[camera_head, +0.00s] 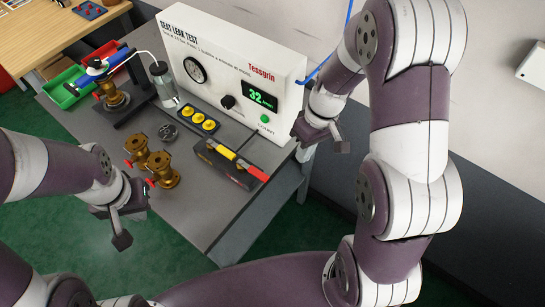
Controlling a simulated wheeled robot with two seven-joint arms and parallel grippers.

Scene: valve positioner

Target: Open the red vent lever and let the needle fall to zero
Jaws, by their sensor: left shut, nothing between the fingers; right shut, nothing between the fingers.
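A red lever (254,171) lies at the right end of a low black block (220,167) at the table's front edge. A yellow lever (222,150) is beside it on the same block. The round gauge (195,69) is on the white test box (225,50); its needle is too small to read. The green display (262,96) shows about 32. My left gripper (122,239) is shut and empty, off the table's front edge and left of the block. My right gripper (341,141) is shut and empty, right of the test box, apart from the red lever.
Two brass valves (162,170) with red handles stand left of the block. Another brass valve (113,97) sits in a clamp stand at the left. Yellow buttons (203,121) and a glass jar (162,82) are behind. The front right of the grey table (212,218) is clear.

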